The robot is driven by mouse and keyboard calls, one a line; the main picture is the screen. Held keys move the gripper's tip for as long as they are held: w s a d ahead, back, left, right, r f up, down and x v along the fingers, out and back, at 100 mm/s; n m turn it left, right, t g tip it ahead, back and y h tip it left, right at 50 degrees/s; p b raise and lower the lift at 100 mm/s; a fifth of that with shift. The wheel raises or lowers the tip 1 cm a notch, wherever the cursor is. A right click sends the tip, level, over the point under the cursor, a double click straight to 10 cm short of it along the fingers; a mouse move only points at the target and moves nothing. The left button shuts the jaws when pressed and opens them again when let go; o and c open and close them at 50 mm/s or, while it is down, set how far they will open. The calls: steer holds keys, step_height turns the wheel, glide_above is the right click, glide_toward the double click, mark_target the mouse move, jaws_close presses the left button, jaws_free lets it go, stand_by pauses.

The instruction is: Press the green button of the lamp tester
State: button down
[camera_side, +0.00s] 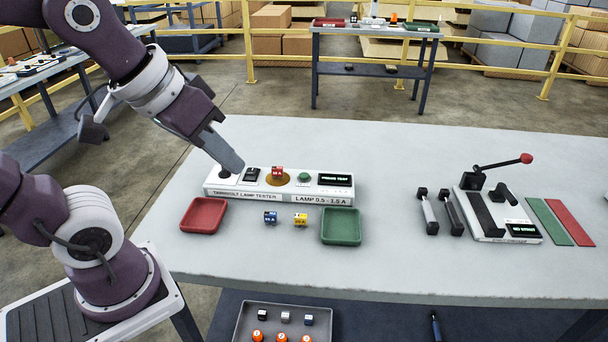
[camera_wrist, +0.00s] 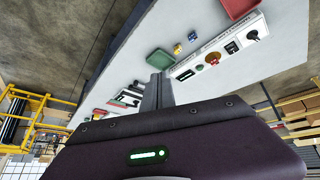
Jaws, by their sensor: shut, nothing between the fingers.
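The lamp tester (camera_side: 279,196) is a long white box on the table. Its green button (camera_side: 304,177) is between a red block (camera_side: 277,172) on a copper disc and a dark display (camera_side: 335,180) that reads "PRESS TEST". My gripper (camera_side: 234,164) is shut and empty, tilted down, and appears over the tester's left part in the side view, left of the button and apart from it. In the wrist view the shut fingers (camera_wrist: 157,80) appear by the tester's display end, and the green button (camera_wrist: 199,68) is uncovered.
A red tray (camera_side: 204,215), a blue block (camera_side: 271,217), a yellow block (camera_side: 300,219) and a green tray (camera_side: 341,227) are in front of the tester. A lever device (camera_side: 490,215) stands at right.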

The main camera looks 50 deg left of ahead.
steer(key=w+a+n, duration=0.2)
steer(key=w+n, duration=0.1)
steer(key=w, duration=0.6)
steer(key=n+t+y, duration=0.2)
steer(key=n+y, duration=0.2)
steer(key=n, duration=0.6)
glide_above(303, 177)
step_height(303, 177, down, 12)
steer(key=shift+f, duration=0.25)
steer(key=shift+f, duration=4.4)
steer(key=shift+f, duration=0.1)
steer(key=shift+f, duration=0.3)
